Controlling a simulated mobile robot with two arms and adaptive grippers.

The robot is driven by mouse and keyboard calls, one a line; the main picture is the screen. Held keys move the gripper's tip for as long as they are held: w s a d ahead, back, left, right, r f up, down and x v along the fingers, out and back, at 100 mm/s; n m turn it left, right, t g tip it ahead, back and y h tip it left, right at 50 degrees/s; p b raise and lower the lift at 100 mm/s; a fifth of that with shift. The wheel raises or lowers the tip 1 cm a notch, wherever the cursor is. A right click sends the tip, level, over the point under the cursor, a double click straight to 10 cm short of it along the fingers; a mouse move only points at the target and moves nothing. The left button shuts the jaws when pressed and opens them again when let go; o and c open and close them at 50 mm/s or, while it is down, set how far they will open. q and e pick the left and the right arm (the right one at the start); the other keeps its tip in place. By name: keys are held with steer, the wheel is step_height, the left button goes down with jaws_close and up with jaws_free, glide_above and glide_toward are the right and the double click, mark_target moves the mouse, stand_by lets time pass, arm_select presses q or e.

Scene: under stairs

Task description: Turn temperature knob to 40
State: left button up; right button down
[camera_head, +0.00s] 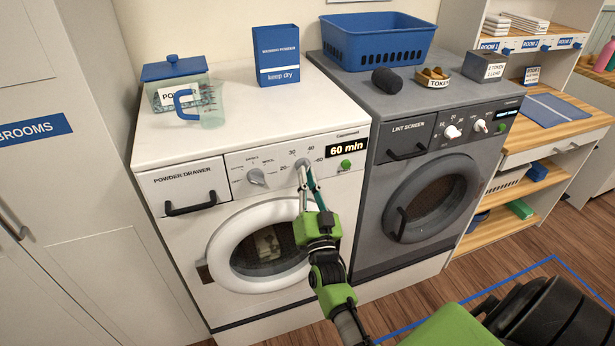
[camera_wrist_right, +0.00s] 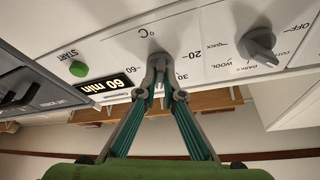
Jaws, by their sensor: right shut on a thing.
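The temperature knob (camera_head: 302,163) is a small grey dial on the control panel of the white washer (camera_head: 150,150), with 20, 30, 40 and 60 marked around it. In the right wrist view the knob (camera_wrist_right: 158,60) sits between my fingertips, and the panel appears upside down, with 20, 30 and 60 readable. My right gripper (camera_head: 303,172) reaches up from below and is shut on the knob; it also shows in the wrist view (camera_wrist_right: 159,88). The fingers hide part of the dial, so I cannot tell where the knob points. My left gripper is not in view.
A programme knob (camera_head: 257,177) is left of the temperature knob. A "60 min" display (camera_head: 346,148) and green start button (camera_head: 346,164) are to its right. The powder drawer (camera_head: 185,188) and round washer door (camera_head: 262,246) are shut. A grey dryer (camera_head: 375,240) stands at right.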

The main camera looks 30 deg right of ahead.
steer(key=shift+m+h, duration=0.3)
steer(key=shift+m, duration=0.5)
steer(key=shift+g, duration=0.3)
steer(key=c, duration=2.2)
jaws_free()
steer(key=shift+o, duration=0.2)
steer(key=v, duration=0.7)
steer(key=shift+s+a, duration=0.15)
steer(key=shift+s, duration=0.1)
steer(key=shift+f, duration=0.1)
